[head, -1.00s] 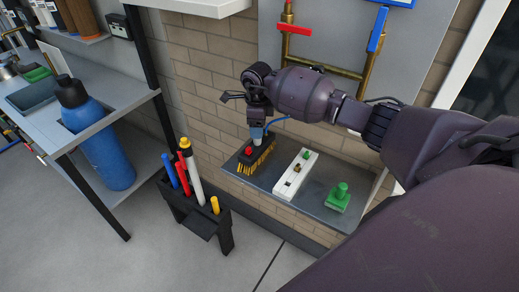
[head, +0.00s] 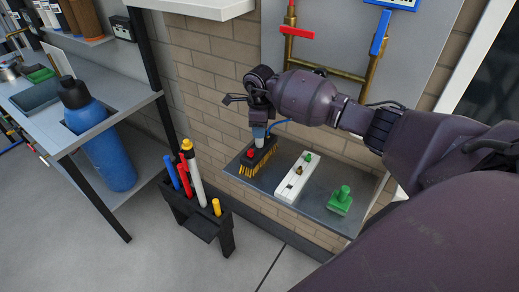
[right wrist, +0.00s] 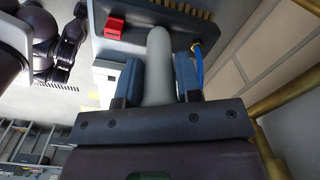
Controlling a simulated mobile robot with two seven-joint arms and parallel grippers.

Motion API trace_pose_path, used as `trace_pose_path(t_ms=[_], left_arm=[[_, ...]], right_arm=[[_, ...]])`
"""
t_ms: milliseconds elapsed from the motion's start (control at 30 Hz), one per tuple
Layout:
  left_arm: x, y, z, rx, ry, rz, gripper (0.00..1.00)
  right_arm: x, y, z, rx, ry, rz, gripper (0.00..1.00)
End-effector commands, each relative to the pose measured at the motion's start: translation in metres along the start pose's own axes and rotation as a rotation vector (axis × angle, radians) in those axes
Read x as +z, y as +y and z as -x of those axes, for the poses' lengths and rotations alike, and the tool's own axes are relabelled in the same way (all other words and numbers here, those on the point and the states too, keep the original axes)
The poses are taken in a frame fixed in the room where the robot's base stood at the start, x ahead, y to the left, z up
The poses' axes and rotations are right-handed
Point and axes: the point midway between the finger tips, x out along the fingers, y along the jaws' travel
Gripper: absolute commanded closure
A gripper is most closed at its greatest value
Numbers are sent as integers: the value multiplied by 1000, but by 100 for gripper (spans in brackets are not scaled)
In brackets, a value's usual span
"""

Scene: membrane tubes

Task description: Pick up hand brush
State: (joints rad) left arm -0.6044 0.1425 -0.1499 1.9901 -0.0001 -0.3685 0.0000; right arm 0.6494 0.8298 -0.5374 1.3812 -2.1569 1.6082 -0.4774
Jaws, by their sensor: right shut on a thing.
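The hand brush (head: 258,160) is a dark block with yellow bristles along its edges and a small red part on it. It is at the left end of the grey wall shelf, and I cannot tell if it touches the surface. Its pale grey handle (right wrist: 158,65) stands up from the block. My right gripper (head: 259,133) is above the brush, pointing down. In the right wrist view, the blue-grey fingers of my right gripper (right wrist: 161,78) are shut on the handle, one on each side. My left gripper is not in view.
The shelf (head: 318,217) also holds a white block (head: 297,177) and a green knobbed piece (head: 340,200). A black stand (head: 199,215) with coloured rods is left of it. Pipes with red (head: 295,31) and blue (head: 380,33) valve handles are behind my right arm.

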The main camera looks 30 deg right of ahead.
Motion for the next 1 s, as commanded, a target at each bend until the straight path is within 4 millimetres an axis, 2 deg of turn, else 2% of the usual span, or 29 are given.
trace_pose_path(t_ms=[267, 700, 1000], left_arm=[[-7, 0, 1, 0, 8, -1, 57], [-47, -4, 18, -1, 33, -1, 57], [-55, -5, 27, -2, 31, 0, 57]], right_arm=[[0, -1, 9, -5, -3, 0, 100], [0, -3, 76, -7, -4, 0, 100], [0, -3, 100, -3, -2, 0, 100]])
